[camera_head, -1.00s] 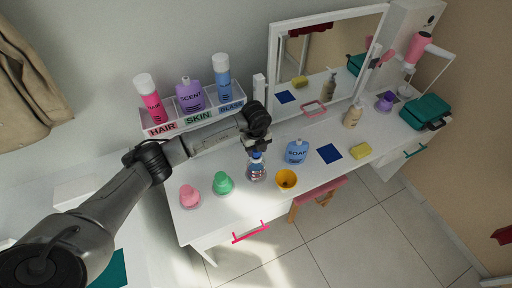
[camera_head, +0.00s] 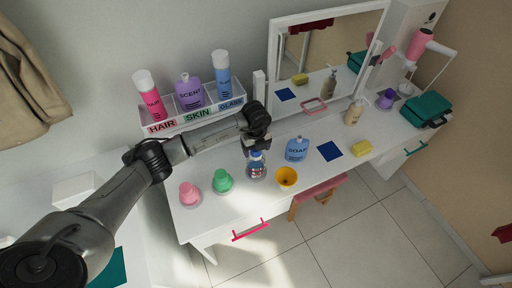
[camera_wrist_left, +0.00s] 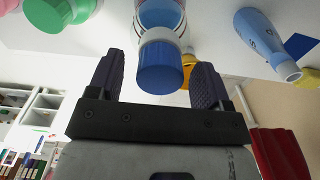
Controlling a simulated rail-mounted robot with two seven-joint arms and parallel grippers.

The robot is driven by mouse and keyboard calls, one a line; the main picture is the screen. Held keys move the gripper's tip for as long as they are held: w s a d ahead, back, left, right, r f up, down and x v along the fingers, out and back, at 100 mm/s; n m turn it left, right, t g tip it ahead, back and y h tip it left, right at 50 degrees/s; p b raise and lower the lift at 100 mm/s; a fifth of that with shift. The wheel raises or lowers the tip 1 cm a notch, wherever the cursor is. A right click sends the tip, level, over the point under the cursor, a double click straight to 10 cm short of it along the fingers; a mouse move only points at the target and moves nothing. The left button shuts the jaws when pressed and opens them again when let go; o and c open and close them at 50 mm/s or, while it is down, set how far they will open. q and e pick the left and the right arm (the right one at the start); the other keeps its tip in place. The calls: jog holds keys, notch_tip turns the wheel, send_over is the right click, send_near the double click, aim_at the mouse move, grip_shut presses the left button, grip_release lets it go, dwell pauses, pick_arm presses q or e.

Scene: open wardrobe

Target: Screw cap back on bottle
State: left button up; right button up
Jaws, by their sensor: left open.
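A small clear bottle (camera_head: 257,172) with a red and blue label stands upright on the white vanity table. A blue cap (camera_wrist_left: 160,68) sits over its white neck in the left wrist view; I cannot tell how tightly it is seated. My left gripper (camera_head: 256,146) is directly above the bottle. In the left wrist view the two dark fingers (camera_wrist_left: 157,80) are open on either side of the cap, with a gap on each side. The gripper partly hides the bottle's top in the head view. My right gripper is not in view.
A blue soap bottle (camera_head: 297,149) and an orange cup (camera_head: 287,177) stand close to the right of the bottle. Green (camera_head: 222,181) and pink (camera_head: 189,194) containers stand to the left. A labelled rack (camera_head: 196,117) of bottles and a mirror (camera_head: 325,65) stand behind.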

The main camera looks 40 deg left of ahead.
pick_arm(q)
notch_tip(320, 180, up, 14)
jog(key=shift+p, duration=0.3)
dwell(0.3)
jog(key=shift+f, duration=0.1)
dwell(0.4)
